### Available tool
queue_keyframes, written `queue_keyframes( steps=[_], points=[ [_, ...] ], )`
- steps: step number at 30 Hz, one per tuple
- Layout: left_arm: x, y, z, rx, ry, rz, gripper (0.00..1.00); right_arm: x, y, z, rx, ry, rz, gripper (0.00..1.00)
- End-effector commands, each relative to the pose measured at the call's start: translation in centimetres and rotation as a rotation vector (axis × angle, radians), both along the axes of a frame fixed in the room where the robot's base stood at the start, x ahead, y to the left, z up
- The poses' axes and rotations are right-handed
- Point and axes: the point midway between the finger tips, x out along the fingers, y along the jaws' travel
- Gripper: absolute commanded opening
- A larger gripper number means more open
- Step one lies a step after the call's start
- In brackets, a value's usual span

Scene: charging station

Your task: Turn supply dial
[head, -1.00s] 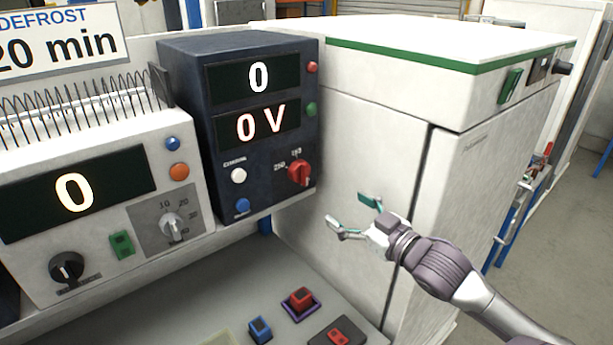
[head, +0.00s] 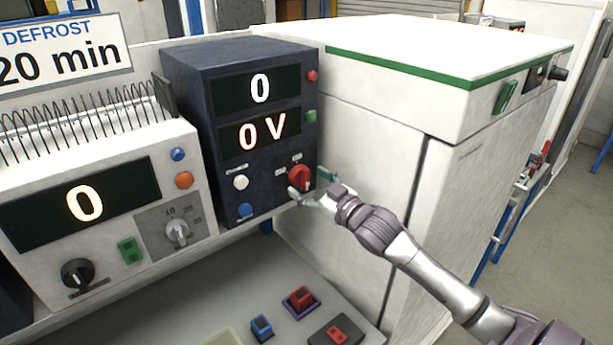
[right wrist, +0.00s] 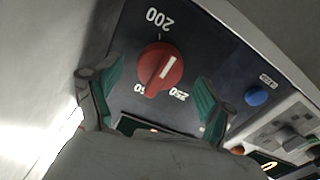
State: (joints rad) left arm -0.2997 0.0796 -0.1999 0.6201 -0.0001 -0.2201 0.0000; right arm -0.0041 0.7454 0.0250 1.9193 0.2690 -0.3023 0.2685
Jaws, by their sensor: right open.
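The red supply dial (head: 299,176) is on the lower right of the front of the dark blue power unit (head: 225,185). Its displays read 0 and 0 V. My right gripper (head: 309,184) is open, with its fingertips at the dial and partly covering its lower edge. In the right wrist view the dial (right wrist: 160,68) shows a white pointer line and sits ahead of and between the two green-padded fingers (right wrist: 156,98). Labels 200 and 250 show beside it; a third is partly hidden. I cannot tell whether a finger touches it. My left gripper is out of view.
A white unit (head: 110,240) with its own dials stands left of the power unit. A large white cabinet (head: 375,150) stands close on the right. Red and blue switches (head: 300,297) are on the grey bench below.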

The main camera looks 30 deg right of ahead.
Motion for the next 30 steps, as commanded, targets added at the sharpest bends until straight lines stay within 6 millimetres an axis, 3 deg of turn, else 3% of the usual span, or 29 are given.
queue_keyframes(
  steps=[5, 14, 24, 30],
  points=[
    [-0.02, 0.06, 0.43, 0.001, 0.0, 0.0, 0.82, 1.12, 0.11, 0.09, 0.0, 0.0, 0.0, 0.82],
    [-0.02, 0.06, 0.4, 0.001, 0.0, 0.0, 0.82, 1.22, 0.14, -0.04, -0.001, 0.0, 0.0, 0.8],
    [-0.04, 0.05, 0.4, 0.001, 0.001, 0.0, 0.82, 1.2, 0.13, -0.02, -0.001, 0.0, 0.0, 0.24],
    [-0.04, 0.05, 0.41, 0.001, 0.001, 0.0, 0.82, 1.2, 0.13, -0.02, -0.011, -0.001, 0.001, 0.22]
  ],
)
